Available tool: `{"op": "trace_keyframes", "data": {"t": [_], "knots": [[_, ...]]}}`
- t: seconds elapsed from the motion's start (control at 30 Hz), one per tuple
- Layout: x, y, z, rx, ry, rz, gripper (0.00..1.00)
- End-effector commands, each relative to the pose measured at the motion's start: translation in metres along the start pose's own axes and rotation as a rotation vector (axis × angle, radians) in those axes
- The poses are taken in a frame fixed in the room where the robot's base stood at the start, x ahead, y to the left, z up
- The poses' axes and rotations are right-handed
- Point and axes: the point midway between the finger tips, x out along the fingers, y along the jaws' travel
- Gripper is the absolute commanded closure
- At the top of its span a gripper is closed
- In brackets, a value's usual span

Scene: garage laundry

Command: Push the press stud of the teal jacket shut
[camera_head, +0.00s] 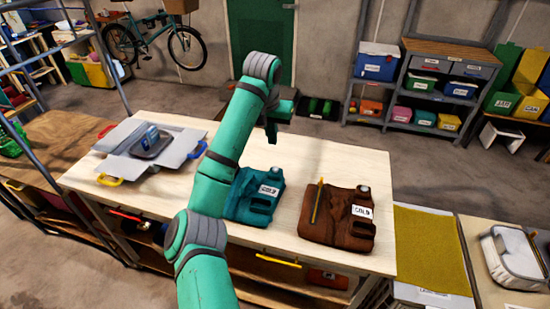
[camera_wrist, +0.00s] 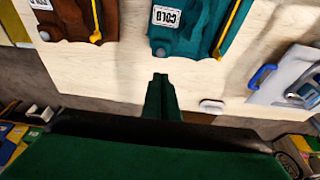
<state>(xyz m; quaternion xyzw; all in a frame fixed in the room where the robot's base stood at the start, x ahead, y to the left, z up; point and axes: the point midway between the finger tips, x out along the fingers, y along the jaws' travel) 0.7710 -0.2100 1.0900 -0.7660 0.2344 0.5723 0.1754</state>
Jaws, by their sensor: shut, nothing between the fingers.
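The teal jacket (camera_head: 240,207) lies folded flat on the pale table (camera_head: 150,205), with a white COLD label on it. My arm covers its left part in the head view. Its round grey press stud (camera_head: 275,171) is at the top right corner, and the stud also shows in the wrist view (camera_wrist: 160,52) at the jacket's near edge. I cannot tell whether the stud is shut. My gripper (camera_head: 271,138) is shut and empty, above the table's far side and apart from the jacket. In the wrist view its fingertips (camera_wrist: 160,78) show just below the stud.
A brown jacket (camera_head: 320,229) with its own COLD label and stud lies to the right. An open grey case (camera_head: 115,165) holding a dark device stands at the table's left. A small pale object (camera_wrist: 212,105) is near the table's edge. Bare wood separates the jackets.

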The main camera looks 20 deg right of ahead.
Motion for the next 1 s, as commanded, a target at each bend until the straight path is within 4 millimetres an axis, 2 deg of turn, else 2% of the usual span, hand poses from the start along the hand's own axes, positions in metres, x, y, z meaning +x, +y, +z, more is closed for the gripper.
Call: {"op": "trace_keyframes", "data": {"t": [0.17, 0.7, 1.0], "knots": [[0.017, 0.0, 0.0, -0.001, -0.002, 0.001, 1.0], [0.112, 0.0, 0.004, 0.0, -0.001, 0.0, 1.0], [0.136, 0.0, 0.011, 0.0, 0.001, 0.0, 1.0]]}}
